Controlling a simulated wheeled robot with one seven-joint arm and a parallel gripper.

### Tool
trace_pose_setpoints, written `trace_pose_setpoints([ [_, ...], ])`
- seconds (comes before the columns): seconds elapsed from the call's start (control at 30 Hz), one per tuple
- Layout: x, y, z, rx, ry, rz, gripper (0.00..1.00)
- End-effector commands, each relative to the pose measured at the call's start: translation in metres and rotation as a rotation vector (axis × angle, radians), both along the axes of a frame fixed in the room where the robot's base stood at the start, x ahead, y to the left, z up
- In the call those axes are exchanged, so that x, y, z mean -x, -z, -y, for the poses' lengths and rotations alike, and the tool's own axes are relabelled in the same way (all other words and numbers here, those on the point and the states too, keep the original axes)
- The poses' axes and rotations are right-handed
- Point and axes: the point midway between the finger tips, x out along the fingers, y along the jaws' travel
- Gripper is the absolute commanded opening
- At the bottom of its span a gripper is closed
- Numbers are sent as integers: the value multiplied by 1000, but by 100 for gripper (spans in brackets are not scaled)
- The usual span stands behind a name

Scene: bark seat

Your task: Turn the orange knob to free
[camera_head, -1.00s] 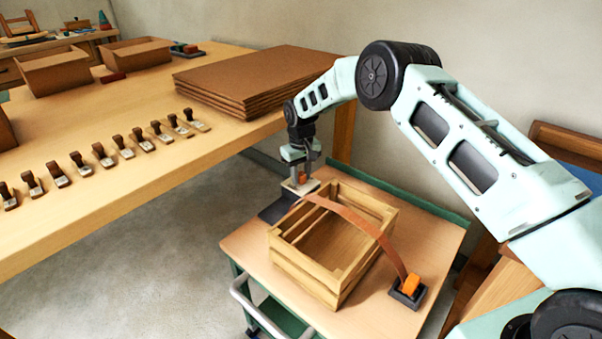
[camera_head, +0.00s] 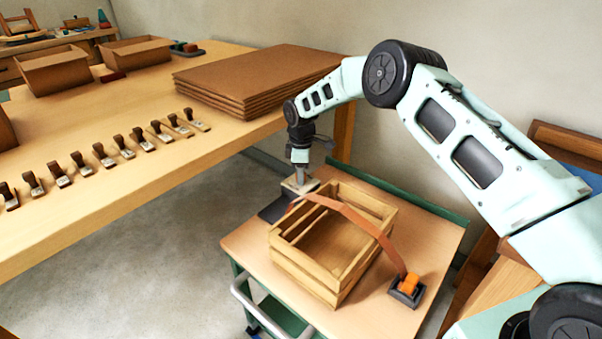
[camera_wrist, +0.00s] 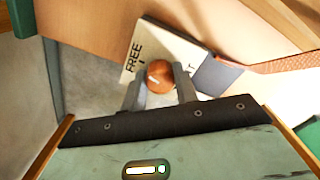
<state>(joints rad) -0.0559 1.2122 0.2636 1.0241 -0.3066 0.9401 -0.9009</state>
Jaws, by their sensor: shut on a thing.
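The orange knob (camera_wrist: 160,77) sits on a pale plate (camera_wrist: 168,46), seen in the wrist view between my two fingers. The plate reads FREE on the left; the label on the right is partly hidden, with only a final T clear. A short white mark shows on the knob's top, but I cannot tell exactly which label it points to. My gripper (camera_wrist: 158,74) is shut on the knob. In the head view my gripper (camera_head: 302,180) reaches down to the plate (camera_head: 293,188) at the crate's far left corner, and hides the knob.
A wooden crate (camera_head: 285,268) stands on the trolley top (camera_head: 432,238). A brown strap (camera_head: 362,222) crosses it to a dark buckle with an orange part (camera_head: 408,287). A long table (camera_head: 120,187) with several stamps and a stack of brown boards (camera_head: 252,82) lies left.

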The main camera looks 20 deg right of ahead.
Motion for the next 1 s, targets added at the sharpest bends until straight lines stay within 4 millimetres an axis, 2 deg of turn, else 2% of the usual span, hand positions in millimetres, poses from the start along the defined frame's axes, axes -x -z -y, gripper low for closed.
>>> trace_pose_setpoints([
  [0.4, -1, -1, 0, 0, -249, 1, 7],
  [1.0, -1, -1, 0, 0, -312, 2, 7],
])
